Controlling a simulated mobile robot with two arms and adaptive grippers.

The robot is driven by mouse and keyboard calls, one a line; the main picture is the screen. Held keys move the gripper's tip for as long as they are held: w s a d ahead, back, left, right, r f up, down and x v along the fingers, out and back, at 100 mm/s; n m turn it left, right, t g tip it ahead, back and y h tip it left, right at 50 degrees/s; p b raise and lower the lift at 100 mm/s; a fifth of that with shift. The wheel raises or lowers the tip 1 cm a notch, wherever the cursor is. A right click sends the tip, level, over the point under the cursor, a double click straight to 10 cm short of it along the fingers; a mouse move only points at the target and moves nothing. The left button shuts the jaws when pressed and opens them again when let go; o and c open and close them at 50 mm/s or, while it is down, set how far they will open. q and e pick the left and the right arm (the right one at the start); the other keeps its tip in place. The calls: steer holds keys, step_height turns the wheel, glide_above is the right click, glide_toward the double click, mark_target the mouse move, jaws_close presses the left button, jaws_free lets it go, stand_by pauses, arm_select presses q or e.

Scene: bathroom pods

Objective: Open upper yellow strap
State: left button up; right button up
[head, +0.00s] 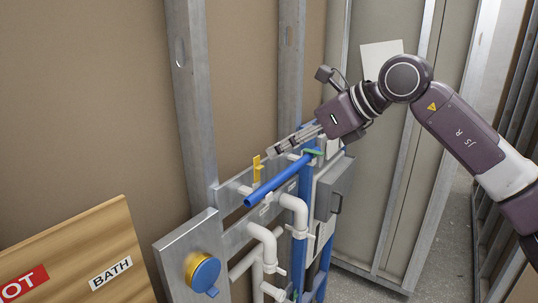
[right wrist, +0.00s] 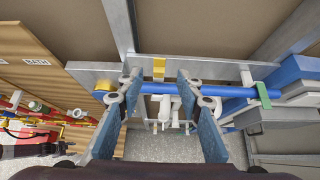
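The upper yellow strap (head: 257,168) stands upright at the back of a blue pipe (head: 278,181), near its left end. I do not see it wrapped over the pipe's front. In the right wrist view the strap (right wrist: 159,68) is a yellow block just above the pipe (right wrist: 155,88), between my fingers. My right gripper (head: 284,147) reaches in from the right, above the pipe. In the right wrist view its two blue-padded fingers (right wrist: 160,90) are wide apart with nothing held. I cannot tell if a fingertip touches the pipe. I see no lower yellow strap. My left gripper is out of view.
A green strap (head: 313,152) crosses the pipe farther right, beside a grey box (head: 333,190). White pipes (head: 263,240) and a yellow-blue round cap (head: 203,273) sit below. A wooden board (head: 88,250) stands at lower left. Metal studs (head: 190,90) rise behind.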

steer(key=v, duration=0.3)
steer(key=shift+a, duration=0.1)
